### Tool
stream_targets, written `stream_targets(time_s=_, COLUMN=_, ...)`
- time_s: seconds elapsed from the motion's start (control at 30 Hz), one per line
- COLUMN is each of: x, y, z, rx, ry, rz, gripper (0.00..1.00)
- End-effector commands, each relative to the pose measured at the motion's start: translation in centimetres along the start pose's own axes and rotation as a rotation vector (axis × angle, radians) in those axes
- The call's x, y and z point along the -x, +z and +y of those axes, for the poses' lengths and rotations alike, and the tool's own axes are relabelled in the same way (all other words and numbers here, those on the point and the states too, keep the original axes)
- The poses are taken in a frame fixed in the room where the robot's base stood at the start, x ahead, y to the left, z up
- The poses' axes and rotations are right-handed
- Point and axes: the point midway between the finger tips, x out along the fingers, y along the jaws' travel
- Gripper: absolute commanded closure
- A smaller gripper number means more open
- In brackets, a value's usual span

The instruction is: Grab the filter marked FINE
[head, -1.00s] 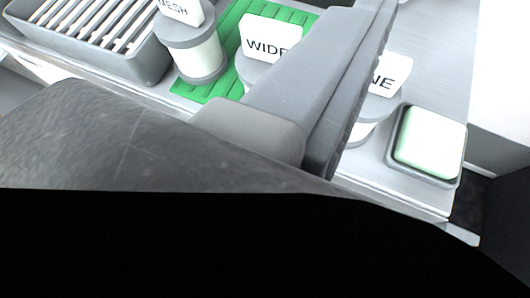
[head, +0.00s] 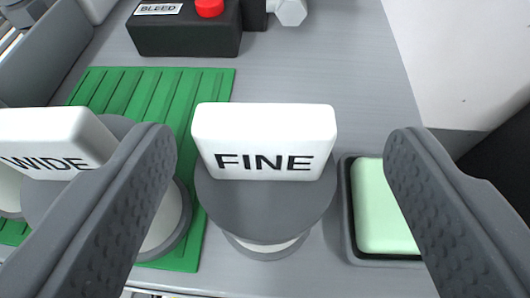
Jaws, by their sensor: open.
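The filter marked FINE (head: 265,208) stands upright, with a grey round cap, a paler body below and a white label block (head: 264,142) on top. It is at the middle of the head view, on the grey surface just right of the green mat. My gripper (head: 280,150) is open, with one dark grey finger on each side of the FINE filter. Neither finger visibly touches it. The left finger partly covers the filter marked WIDE (head: 52,142), which is on the left.
A ribbed green mat (head: 205,90) lies at left. A pale green block in a grey tray (head: 347,215) is close to the right of the FINE filter. A black box labelled BLEED (head: 185,38) with a red button (head: 209,7) stands behind. Grey surface (head: 330,60) is clear behind FINE.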

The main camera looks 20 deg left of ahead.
Motion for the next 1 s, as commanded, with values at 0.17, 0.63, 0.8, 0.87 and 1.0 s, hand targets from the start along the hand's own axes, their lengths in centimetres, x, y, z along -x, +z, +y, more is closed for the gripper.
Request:
stream_targets(time_s=0.17, x=-2.0, y=0.3, z=-0.4, rx=0.001, ry=-0.002, rz=0.001, gripper=0.33)
stream_targets(time_s=0.63, x=-4.8, y=0.1, z=-0.6, rx=-0.001, ry=0.000, rz=-0.001, gripper=0.33)
stream_targets(time_s=0.8, x=-4.8, y=0.1, z=-0.6, rx=0.000, ry=-0.001, rz=-0.001, gripper=0.74)
stream_targets(time_s=0.87, x=-4.8, y=0.1, z=-0.6, rx=0.000, ry=-0.001, rz=0.000, gripper=0.82)
stream_targets(time_s=1.0, x=-4.8, y=0.1, z=-0.7, rx=0.000, ry=-0.001, rz=0.000, gripper=0.82)
